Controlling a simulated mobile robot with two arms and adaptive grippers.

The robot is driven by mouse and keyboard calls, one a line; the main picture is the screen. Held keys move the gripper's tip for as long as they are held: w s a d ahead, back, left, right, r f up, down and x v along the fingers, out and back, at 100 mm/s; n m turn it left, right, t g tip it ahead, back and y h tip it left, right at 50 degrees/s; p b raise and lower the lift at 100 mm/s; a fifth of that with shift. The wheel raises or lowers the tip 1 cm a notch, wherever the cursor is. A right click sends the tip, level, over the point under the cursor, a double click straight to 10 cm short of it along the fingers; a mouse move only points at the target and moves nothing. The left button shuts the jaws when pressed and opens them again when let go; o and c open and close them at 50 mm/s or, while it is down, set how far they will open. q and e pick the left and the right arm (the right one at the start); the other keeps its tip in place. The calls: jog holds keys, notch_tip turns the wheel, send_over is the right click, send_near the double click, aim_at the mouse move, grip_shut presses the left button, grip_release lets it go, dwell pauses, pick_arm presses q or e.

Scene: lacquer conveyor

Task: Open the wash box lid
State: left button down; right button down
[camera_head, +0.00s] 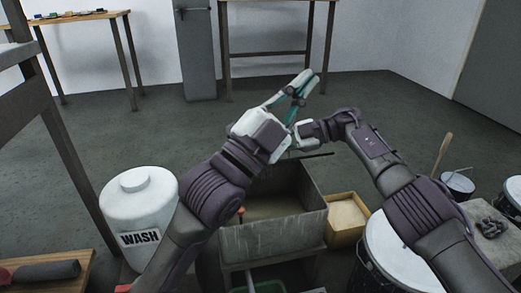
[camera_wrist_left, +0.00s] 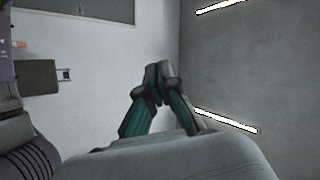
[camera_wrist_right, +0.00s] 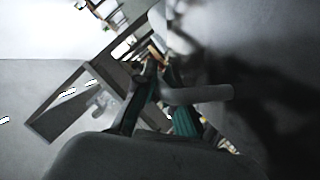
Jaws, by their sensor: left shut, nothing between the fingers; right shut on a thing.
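The grey metal box (camera_head: 250,242) stands low in the middle of the head view, its dark inside visible from above. A thin dark bar (camera_head: 318,155) sticks out to the right above its back edge; I cannot tell whether it is the lid's edge. My left gripper (camera_head: 309,76) is shut and empty, raised beyond the box; its closed fingers also show in the left wrist view (camera_wrist_left: 157,70). My right gripper (camera_wrist_right: 156,68) is shut on a grey rod-like handle (camera_wrist_right: 208,94) in the right wrist view. In the head view its fingers are largely hidden behind my left wrist.
A white jug marked WASH (camera_head: 140,205) stands left of the box. A yellow sand-coloured box (camera_head: 347,216) stands right of it, then a large white-topped drum (camera_head: 392,248) and smaller cans (camera_head: 457,186). Benches stand at the back. The floor beyond is clear.

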pick_arm(q)
jog(key=w+d+f+m+g+y, duration=0.6)
jog(key=w+d+f+m+y, duration=0.25)
jog(key=f, duration=0.35)
pick_arm(e)
jog(key=shift+d, duration=0.1)
pick_arm(q)
jog(key=w+a+f+m+g+y, duration=0.2)
jog(key=a+m+g+y, duration=0.15)
jog(key=a+y, duration=0.9)
jog(key=shift+t, duration=0.35)
jog(key=x, duration=1)
jog(key=shift+a, duration=0.2)
